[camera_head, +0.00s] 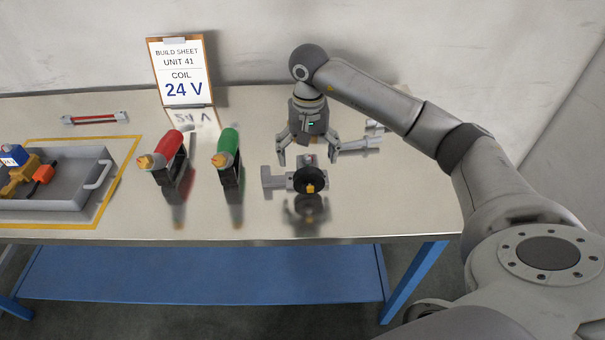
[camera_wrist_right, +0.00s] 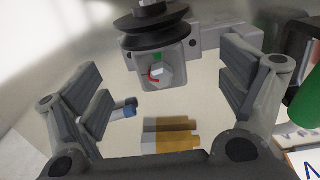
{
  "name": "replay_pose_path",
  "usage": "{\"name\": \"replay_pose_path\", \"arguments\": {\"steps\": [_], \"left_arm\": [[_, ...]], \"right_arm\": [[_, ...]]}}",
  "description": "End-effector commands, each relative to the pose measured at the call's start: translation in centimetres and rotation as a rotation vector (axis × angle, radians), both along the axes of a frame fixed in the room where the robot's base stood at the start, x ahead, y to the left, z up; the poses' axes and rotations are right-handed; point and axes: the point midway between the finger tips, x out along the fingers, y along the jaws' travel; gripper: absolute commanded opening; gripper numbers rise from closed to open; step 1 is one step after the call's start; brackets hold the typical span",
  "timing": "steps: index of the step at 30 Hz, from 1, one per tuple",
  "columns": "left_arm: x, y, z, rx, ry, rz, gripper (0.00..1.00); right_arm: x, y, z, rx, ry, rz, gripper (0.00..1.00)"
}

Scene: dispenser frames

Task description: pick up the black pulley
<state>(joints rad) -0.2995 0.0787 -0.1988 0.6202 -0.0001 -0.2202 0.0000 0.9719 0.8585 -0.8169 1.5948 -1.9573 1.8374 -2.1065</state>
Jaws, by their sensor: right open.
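The black pulley (camera_head: 318,178) is a dark grooved disc on a grey fixture (camera_head: 273,178) on the bench, with a yellow piece at its front. In the right wrist view the pulley (camera_wrist_right: 152,30) shows at the top, in front of a light grey block (camera_wrist_right: 165,72) with a red curved mark. My right gripper (camera_head: 307,160) points down just behind and above the fixture, its fingers spread and empty. In the wrist view its fingers stand on either side of the block, apart from the pulley. My left gripper is out of view.
A red-topped (camera_head: 168,145) and a green-topped (camera_head: 229,147) device stand left of the fixture. A build sheet (camera_head: 181,75) reading "24 V" stands behind. A grey tray (camera_head: 88,188) with colored parts is at far left. A metal part (camera_head: 360,146) lies right of the gripper.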

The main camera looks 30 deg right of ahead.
Motion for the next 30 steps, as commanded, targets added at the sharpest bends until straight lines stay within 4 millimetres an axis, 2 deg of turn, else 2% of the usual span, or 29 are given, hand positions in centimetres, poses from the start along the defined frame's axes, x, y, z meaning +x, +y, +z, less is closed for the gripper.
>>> {"name": "replay_pose_path", "arguments": {"steps": [7,12,20,23,30], "left_arm": [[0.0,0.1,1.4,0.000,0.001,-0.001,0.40],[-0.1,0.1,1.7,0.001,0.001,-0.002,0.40],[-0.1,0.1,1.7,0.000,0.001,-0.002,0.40],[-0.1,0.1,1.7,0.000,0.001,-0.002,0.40],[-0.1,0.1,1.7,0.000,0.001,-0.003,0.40]], "right_arm": [[-0.5,0.1,-2.7,0.002,0.005,0.000,0.92],[-0.5,0.1,-4.7,0.002,0.004,0.000,0.92],[-0.4,0.1,-5.1,0.001,0.000,0.000,0.92],[-0.4,0.1,-5.1,0.001,0.000,0.000,0.82],[-0.4,0.1,-5.1,0.001,0.000,0.000,0.51]]}}
